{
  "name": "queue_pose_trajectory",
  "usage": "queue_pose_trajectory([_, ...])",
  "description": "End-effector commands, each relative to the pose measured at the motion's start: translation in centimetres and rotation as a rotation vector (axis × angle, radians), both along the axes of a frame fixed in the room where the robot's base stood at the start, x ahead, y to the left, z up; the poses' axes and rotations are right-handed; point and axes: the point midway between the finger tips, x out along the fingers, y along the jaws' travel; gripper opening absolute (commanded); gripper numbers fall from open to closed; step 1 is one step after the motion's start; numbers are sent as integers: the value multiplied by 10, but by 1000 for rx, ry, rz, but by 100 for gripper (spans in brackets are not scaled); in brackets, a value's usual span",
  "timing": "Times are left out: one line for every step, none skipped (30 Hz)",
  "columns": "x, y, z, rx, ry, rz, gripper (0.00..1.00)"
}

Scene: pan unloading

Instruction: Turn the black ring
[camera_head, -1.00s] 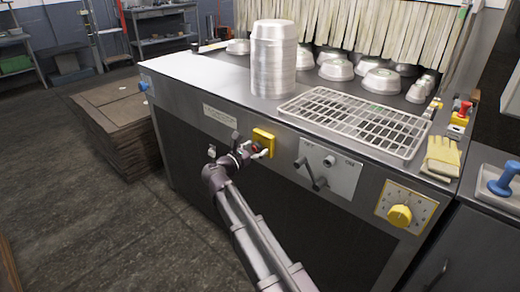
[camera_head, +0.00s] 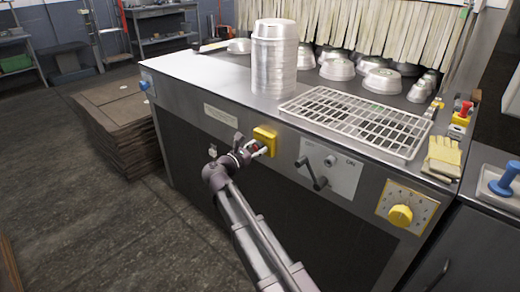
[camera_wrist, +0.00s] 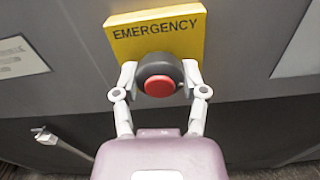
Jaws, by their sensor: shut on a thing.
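The black ring (camera_wrist: 144,80) surrounds a red button (camera_wrist: 159,86) on a yellow plate (camera_wrist: 157,29) marked EMERGENCY. My gripper (camera_wrist: 158,82) is shut on the ring, with one finger on its left side and one on its right in the wrist view. In the head view, the yellow plate (camera_head: 264,139) is on the machine's front panel, and my gripper (camera_head: 256,148) is at it. The ring is mostly hidden there by my gripper.
A lever on a plate (camera_head: 330,165) is right of the ring, and a yellow dial (camera_head: 400,215) is farther right.

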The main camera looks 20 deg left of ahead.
Motion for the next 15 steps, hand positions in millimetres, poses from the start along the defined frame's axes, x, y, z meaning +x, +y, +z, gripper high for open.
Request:
queue_pose_trajectory([-1,-4,-1,26,-9,-9,8])
queue_pose_trajectory([-1,-4,-1,41,-15,-9,8])
queue_pose_trajectory([-1,-4,0,65,-25,-9,8])
queue_pose_trajectory([-1,-4,0,85,-33,-9,8])
queue_pose_trajectory([-1,-4,0,104,-42,-9,8])
queue_pose_trajectory([-1,-4,0,132,-53,-9,8])
queue_pose_trajectory([-1,-4,0,153,-62,-9,8])
queue_pose_trajectory([-1,-4,0,175,-71,-9,8])
queue_pose_trajectory([-1,-4,0,206,-84,-9,8])
queue_pose_trajectory([-1,-4,0,230,-94,-9,8])
queue_pose_trajectory([-1,-4,0,253,-103,-9,8])
queue_pose_trajectory([-1,-4,0,284,-117,-9,8])
queue_pose_trajectory([-1,-4,0,306,-126,-10,8])
queue_pose_trajectory([-1,-4,0,329,-136,-10,8])
queue_pose_trajectory([-1,-4,0,359,-148,-10,8])
